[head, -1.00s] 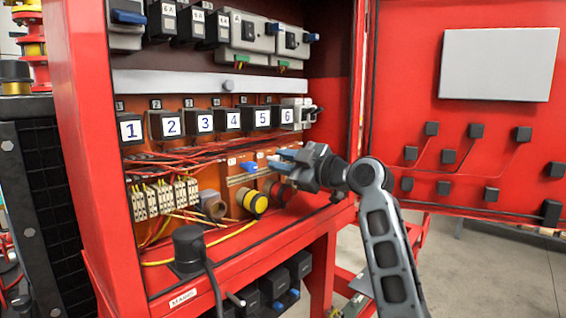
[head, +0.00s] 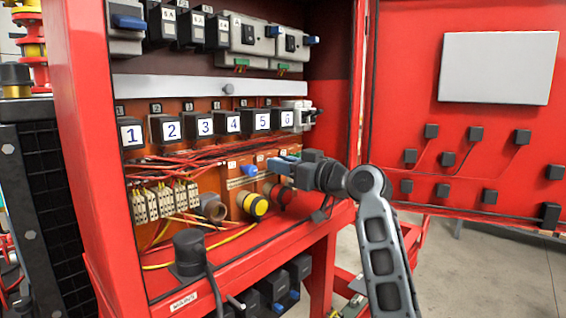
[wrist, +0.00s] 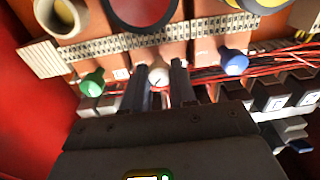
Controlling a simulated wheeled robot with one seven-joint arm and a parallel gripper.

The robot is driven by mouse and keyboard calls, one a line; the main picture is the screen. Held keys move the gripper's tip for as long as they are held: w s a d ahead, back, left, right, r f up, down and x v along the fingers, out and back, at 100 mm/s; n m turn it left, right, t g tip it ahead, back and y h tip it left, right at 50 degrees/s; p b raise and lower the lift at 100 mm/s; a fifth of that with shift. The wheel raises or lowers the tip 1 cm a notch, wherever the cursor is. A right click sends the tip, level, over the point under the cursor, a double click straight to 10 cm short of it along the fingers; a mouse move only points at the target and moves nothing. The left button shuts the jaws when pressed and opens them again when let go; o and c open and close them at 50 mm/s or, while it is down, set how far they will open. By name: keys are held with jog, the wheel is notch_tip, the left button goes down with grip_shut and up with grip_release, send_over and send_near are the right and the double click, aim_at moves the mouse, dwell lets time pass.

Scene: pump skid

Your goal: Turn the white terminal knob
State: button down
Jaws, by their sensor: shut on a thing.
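The white terminal knob (wrist: 158,73) is in the middle of the wrist view, on the orange panel. My gripper (wrist: 160,88) has one finger on each side of it and is shut on it. In the head view my gripper (head: 283,166) reaches into the red cabinet from the right and hides the white knob. A blue knob (wrist: 233,62) is to the right of the white one in the wrist view, and a green knob (wrist: 92,83) is to its left. The blue knob (head: 249,170) also shows in the head view, left of my fingers.
Below my gripper are a yellow-ringed round connector (head: 255,206) and a red-ringed one (head: 279,194). Red wires (head: 200,162) and numbered black blocks (head: 233,122) lie left and above. The open cabinet door (head: 480,150) stands to the right.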

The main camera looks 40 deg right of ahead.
jog(key=m+p, duration=0.2)
jog(key=m, duration=0.3)
jog(key=shift+m, duration=0.4)
jog(key=shift+m+h+p, duration=0.3)
jog(key=shift+m+p, duration=0.9)
jog(key=shift+m, duration=0.8)
jog(key=c, duration=0.9)
grip_release()
jog(key=s+b, duration=0.1)
jog(key=s, duration=0.6)
jog(key=shift+s+d+f+b, duration=0.15)
jog(key=shift+s+f+b, duration=0.05)
jog(key=shift+s+b, duration=0.2)
